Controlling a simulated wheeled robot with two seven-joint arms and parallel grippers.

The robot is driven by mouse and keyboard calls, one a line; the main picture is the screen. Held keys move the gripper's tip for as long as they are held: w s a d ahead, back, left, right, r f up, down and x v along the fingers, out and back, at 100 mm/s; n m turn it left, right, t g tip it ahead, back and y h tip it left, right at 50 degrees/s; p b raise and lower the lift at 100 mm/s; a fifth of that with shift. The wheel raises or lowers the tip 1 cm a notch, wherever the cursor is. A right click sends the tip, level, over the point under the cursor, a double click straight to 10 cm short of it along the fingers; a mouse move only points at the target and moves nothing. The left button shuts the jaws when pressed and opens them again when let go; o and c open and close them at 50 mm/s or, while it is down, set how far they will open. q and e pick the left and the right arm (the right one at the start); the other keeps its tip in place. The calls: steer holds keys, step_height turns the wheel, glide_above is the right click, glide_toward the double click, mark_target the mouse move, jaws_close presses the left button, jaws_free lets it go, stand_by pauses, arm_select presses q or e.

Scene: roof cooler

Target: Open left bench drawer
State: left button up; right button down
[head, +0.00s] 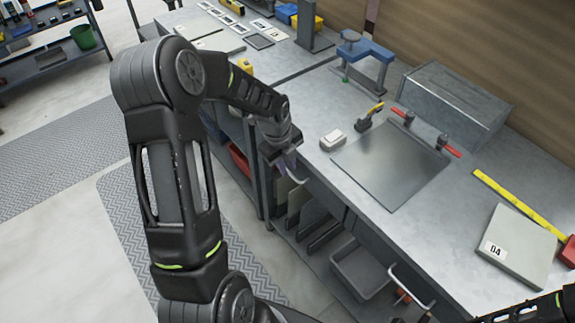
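The metal workbench (322,178) runs diagonally from the top middle to the bottom right. My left arm comes in from the left, and my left gripper (287,168) is at the bench's front edge, pointing down. A pale bar handle (296,178) shows right at its fingertips. The fingers are small and partly hidden by the wrist, so I cannot tell whether they are open, shut or touching the handle. The drawer front behind is mostly hidden. Only dark parts of my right arm show at the bottom right.
On the bench are a metal plate (390,165) with red-handled clamps, a white block (333,140), a blue vise (366,50), a metal box (455,105) and a panel marked 04 (517,250). A grey bin (358,268) and upright panels sit below. Floor left is open.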

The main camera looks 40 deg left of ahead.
arm_select(q)
steer(key=shift+f, duration=0.4)
steer(key=shift+c, duration=0.5)
jaws_close()
stand_by(0.7)
